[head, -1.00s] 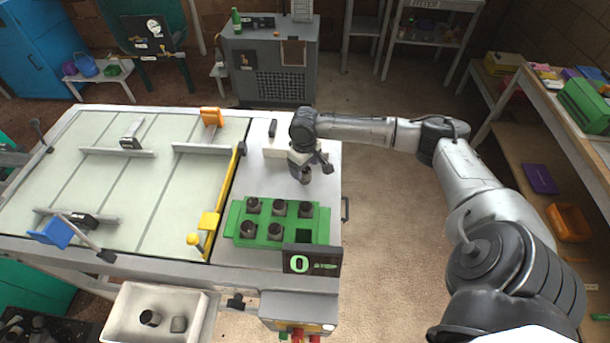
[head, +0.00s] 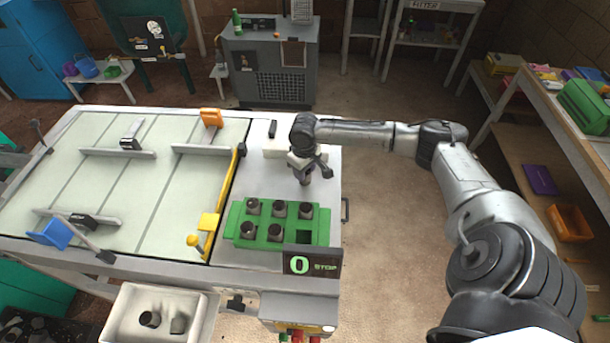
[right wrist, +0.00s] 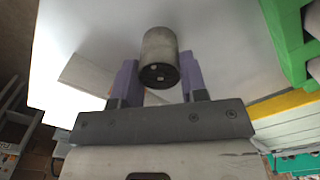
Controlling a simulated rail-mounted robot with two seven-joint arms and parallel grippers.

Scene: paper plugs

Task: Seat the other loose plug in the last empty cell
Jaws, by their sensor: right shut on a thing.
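My right gripper (head: 303,176) is shut on a dark grey plug (right wrist: 160,58) and holds it above the grey bench, behind the green rack (head: 232,222). In the right wrist view the plug sits between the two purple fingers (right wrist: 158,82). The rack has two rows of cells. Several dark plugs stand in it, such as the back-left one (head: 253,206) and the front-middle one (head: 275,231). The front-right cell (head: 303,238) is empty and dark, partly behind the display. My left gripper is not in view.
A display reading "0 STOP" (head: 312,262) stands at the rack's front-right corner. A yellow lever (head: 208,222) and rail lie left of the rack. A white tray (head: 118,318) at the bottom holds two plugs. Bare bench lies between gripper and rack.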

